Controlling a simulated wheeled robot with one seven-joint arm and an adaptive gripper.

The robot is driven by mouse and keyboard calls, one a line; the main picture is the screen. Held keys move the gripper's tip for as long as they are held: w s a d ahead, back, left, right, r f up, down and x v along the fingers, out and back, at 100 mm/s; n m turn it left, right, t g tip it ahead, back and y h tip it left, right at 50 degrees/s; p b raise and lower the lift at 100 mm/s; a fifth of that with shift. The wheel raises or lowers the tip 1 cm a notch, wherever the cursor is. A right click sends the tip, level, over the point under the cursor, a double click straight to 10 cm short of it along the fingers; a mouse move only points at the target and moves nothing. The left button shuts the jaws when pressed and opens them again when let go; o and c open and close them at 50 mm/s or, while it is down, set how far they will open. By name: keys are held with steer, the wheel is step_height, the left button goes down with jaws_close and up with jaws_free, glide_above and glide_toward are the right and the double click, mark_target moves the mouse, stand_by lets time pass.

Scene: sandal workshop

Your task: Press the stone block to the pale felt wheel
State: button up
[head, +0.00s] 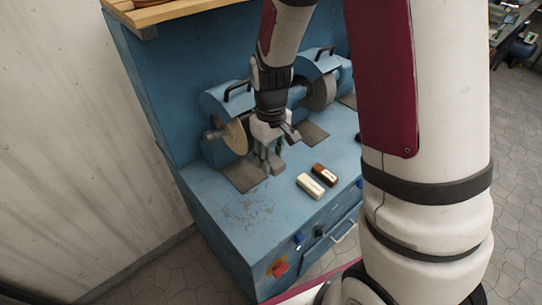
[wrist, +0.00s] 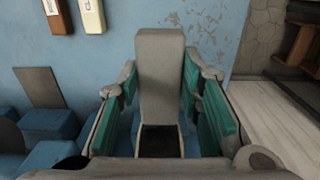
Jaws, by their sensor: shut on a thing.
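The stone block (wrist: 160,75) is a grey, long block standing between the green-padded fingers of my gripper (wrist: 160,110) in the wrist view. My gripper is shut on it. In the head view my gripper (head: 268,155) hangs over the blue bench, just right of the pale felt wheel (head: 235,137), with the stone block (head: 276,167) low between its fingers. The pale wheel is cream, on the left end of the machine's shaft. A gap seems to lie between block and wheel, but I cannot tell its size.
A darker grey wheel (head: 321,92) sits farther right on the machine. A cream bar (head: 310,185) and a brown bar (head: 325,174) lie on the bench to the right. A grey plate (head: 244,176) lies below the pale wheel. The bench's front left is clear. A red switch (head: 278,268) is on the front.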

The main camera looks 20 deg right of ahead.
steer(key=shift+w+a+r, duration=0.15)
steer(key=shift+w, duration=0.4)
stand_by(1.1)
steer(key=shift+s, duration=0.15)
stand_by(1.0)
steer(key=shift+p, duration=0.35)
stand_by(1.3)
steer(key=s+d+f+p, duration=0.1)
steer(key=s+d+p, duration=0.1)
steer(key=s, duration=0.4)
steer(key=shift+s+f+p, duration=0.2)
steer(key=shift+f+p, duration=0.2)
steer(key=shift+p, duration=0.05)
stand_by(0.4)
stand_by(0.3)
